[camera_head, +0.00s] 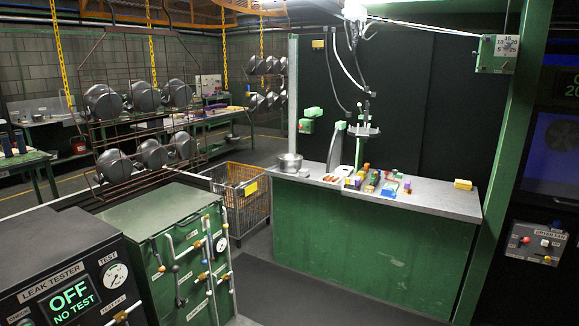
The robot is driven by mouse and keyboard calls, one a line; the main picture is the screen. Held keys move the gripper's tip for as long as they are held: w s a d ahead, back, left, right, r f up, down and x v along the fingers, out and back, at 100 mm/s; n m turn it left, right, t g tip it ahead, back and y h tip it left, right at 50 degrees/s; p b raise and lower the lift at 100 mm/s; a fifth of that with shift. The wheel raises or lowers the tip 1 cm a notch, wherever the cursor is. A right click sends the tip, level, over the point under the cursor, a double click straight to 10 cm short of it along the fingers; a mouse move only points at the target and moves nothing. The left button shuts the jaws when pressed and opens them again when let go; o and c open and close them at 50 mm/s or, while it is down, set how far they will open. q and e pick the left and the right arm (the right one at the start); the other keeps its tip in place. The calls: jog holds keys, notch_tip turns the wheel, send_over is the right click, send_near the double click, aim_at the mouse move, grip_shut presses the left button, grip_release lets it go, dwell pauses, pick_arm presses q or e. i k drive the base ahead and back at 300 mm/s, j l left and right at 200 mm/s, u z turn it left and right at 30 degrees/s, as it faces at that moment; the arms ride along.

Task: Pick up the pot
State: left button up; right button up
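Several grey metal pots hang on a wire rack (128,75) at the left. The upper row includes a left pot (103,101), a middle pot (144,96) and a right pot (177,93). The lower row includes a left pot (114,165), a middle pot (151,153) and a right pot (183,145). One more silvery pot (290,162) stands on the left end of the grey-topped green workbench (440,203). Smaller pots (258,65) hang on a farther rack. Neither of my grippers is in view.
A leak tester (60,270) reading "OFF NO TEST" and a green cabinet (150,225) fill the lower left. A wire cart (243,195) stands between cabinet and workbench. Coloured small items and a yellow block (463,184) lie on the bench. Dark floor (300,300) in front is clear.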

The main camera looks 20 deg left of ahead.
aim_at(288, 162)
jog(key=i+j+u, duration=0.25)
jog(key=i, duration=0.15)
jog(key=i+u, duration=0.2)
jog(key=i, duration=0.25)
